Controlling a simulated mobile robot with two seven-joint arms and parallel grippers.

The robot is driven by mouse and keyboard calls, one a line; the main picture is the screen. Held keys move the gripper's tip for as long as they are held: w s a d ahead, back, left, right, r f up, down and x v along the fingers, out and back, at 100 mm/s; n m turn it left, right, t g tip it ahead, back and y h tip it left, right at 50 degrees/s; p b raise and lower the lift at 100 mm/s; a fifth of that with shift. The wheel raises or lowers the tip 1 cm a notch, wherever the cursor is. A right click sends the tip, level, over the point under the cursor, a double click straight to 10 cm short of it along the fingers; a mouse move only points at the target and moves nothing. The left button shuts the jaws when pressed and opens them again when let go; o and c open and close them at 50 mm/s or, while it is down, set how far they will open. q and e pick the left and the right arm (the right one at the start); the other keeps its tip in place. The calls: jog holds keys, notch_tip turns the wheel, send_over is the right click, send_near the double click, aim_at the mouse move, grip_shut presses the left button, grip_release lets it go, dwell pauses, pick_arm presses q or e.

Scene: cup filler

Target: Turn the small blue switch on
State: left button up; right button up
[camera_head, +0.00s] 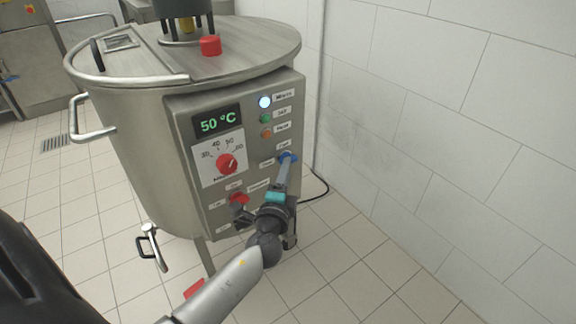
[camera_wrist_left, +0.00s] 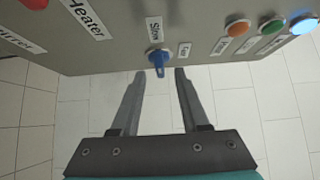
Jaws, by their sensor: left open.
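The small blue switch (camera_wrist_left: 159,61) is on the grey control panel, between the labels "Slow" and "Fast" in the left wrist view. In the head view the blue switch (camera_head: 288,156) shows at the panel's right side, at the tip of my left gripper (camera_head: 283,166). My left gripper is open, and in the left wrist view its two fingers (camera_wrist_left: 158,75) point at the panel with their tips on either side of the switch, a little below it. I cannot tell whether the fingers touch it. My right gripper is not in view.
The steel tank (camera_head: 140,150) carries the panel, with a "50 °C" display (camera_head: 217,123), a red dial (camera_head: 227,163), a red switch (camera_head: 239,198) and white, green and orange lights (camera_head: 266,117). A tiled wall (camera_head: 440,130) stands close on the right.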

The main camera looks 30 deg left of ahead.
pick_arm(q)
jog(key=shift+x, duration=1.6)
jog(key=shift+c, duration=0.2)
grip_shut()
